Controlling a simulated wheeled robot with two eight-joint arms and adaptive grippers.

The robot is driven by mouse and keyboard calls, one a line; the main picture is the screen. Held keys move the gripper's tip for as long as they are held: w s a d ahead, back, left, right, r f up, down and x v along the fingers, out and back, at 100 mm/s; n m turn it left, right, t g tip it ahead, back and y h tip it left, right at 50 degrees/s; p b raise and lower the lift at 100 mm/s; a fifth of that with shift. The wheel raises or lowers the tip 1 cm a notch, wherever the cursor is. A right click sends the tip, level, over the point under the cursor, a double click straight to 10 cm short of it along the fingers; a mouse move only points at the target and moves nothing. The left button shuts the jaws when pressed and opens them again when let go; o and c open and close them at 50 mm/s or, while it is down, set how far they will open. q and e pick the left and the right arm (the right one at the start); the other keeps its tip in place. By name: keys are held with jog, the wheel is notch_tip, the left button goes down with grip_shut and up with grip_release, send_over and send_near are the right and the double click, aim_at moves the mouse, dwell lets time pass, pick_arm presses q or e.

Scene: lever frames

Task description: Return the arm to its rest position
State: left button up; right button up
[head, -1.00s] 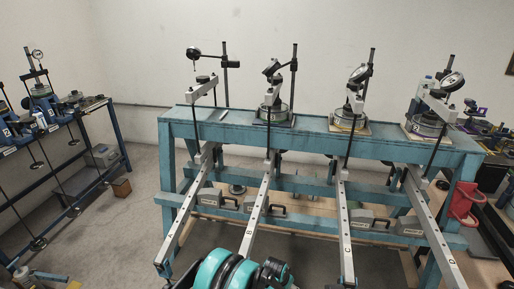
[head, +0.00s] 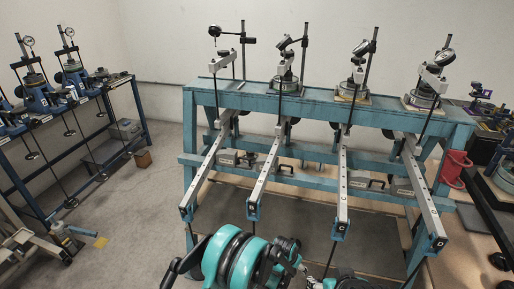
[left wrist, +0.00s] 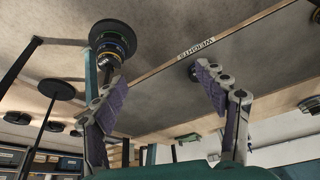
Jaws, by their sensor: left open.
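My left gripper (left wrist: 158,76) shows in the left wrist view with its two purple-padded fingers spread wide. Nothing is between the fingers. A stack of dark and brass-coloured round weights (left wrist: 112,42) appears just beyond the tip of the left-hand finger; I cannot tell whether they touch. In the head view, teal and black joints of my own arm fill the bottom centre, in front of the lever frame. No gripper fingers can be made out there. My right gripper is not in view.
A teal frame (head: 330,100) carries several long levers (head: 342,190) reaching toward me, with dial gauges on top. A blue rack (head: 115,80) stands at left. A red holder (head: 455,168) is on the frame's right side. Floor (head: 140,215) between rack and frame is clear.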

pick_arm(q)
jog(key=s+a+r+n+t+y, duration=0.1)
jog(key=a+r+n, duration=0.1)
jog(key=a+r, duration=0.8)
jog(key=s+a+r+n+t, duration=0.15)
jog(key=a+r, duration=0.55)
jog(key=r, duration=0.7)
jog(key=s+a+r+n+y, duration=0.1)
jog(key=s+a+r+n, duration=0.1)
jog(key=s+a, duration=0.5)
jog(key=s+a+r+n+t, duration=0.1)
jog(key=s+a+r, duration=0.3)
jog(key=s+a, duration=0.4)
jog(key=s+n, duration=0.1)
jog(key=s, duration=0.3)
jog(key=shift+s+r+y, duration=0.15)
jog(key=shift+s+y, duration=0.1)
jog(key=shift+y, duration=0.15)
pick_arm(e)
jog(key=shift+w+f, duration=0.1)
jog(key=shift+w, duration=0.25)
